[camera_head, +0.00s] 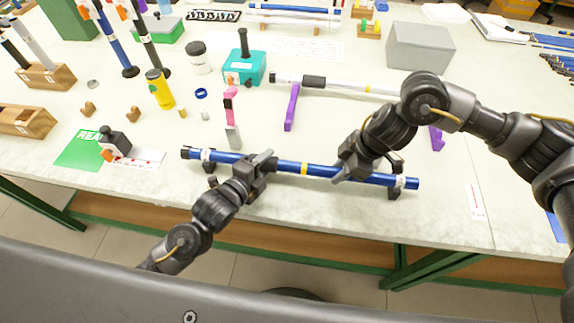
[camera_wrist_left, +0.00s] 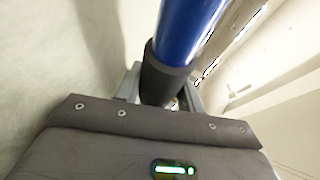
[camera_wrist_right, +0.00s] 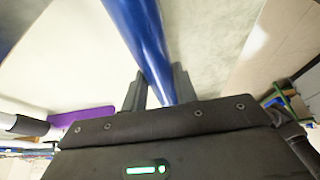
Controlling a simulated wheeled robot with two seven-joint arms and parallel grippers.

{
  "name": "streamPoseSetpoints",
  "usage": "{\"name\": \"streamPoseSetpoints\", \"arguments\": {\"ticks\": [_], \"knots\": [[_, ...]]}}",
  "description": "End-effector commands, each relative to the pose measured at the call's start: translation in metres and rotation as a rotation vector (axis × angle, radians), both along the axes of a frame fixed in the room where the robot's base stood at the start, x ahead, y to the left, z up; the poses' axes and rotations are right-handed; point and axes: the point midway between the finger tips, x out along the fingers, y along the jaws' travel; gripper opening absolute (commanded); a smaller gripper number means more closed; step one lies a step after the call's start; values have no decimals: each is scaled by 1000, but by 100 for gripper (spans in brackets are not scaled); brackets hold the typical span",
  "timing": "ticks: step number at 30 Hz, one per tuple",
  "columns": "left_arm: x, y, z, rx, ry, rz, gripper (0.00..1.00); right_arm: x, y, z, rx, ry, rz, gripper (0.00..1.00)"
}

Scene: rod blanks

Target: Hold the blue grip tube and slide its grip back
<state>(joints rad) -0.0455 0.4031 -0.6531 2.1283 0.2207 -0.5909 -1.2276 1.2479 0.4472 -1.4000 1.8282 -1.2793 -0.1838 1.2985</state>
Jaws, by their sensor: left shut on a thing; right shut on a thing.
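The blue grip tube (camera_head: 285,165) lies level near the table's front edge, with a dark cap at its left end and a yellow band (camera_head: 304,169) between my grippers. Its ends rest on dark supports with white clips. My left gripper (camera_head: 262,166) is shut on the tube's black grip (camera_wrist_left: 160,84); in the left wrist view the grip sits between the fingers, with bare blue tube beyond it. My right gripper (camera_head: 347,172) is shut on the bare blue tube (camera_wrist_right: 142,40) to the right of the yellow band. The grip is mostly hidden in the head view.
A white tube with a black grip (camera_head: 313,82) lies behind on purple supports (camera_head: 291,108). The table's front edge is close.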

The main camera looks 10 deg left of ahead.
Motion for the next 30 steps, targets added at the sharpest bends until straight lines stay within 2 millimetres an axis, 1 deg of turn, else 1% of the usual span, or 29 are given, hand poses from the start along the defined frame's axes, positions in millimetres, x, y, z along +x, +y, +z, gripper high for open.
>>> {"name": "streamPoseSetpoints", "arguments": {"ticks": [1, 3, 6, 9, 12, 20, 21, 23, 30], "knots": [[0, 18, -2, 12, 1, 2, 0, 0, 0, 0, -1, -1, -1, 4], [1, 37, -2, 12, 3, 3, 0, 0, 0, 0, -1, -1, -1, 4], [1, 58, -3, 10, 5, 2, 0, 0, 0, 0, -1, -1, -1, 4], [1, 71, -2, 7, 5, 1, 0, 0, -1, 0, -1, -1, -1, 4], [1, 76, -1, 4, 6, 1, 0, 0, -1, 0, -1, -1, -1, 4], [1, 77, -1, 4, 5, 2, 0, 1, -2, 0, -5, -1, -2, 4], [1, 78, -1, 4, 5, 3, 41, 1, -2, 0, -5, -1, -3, 4], [1, 77, -1, 4, 5, 3, 49, 1, -2, -1, -6, -1, -3, 4], [1, 76, -1, 3, 3, 0, 49, 0, -2, -1, -4, 0, -2, 4]]}}
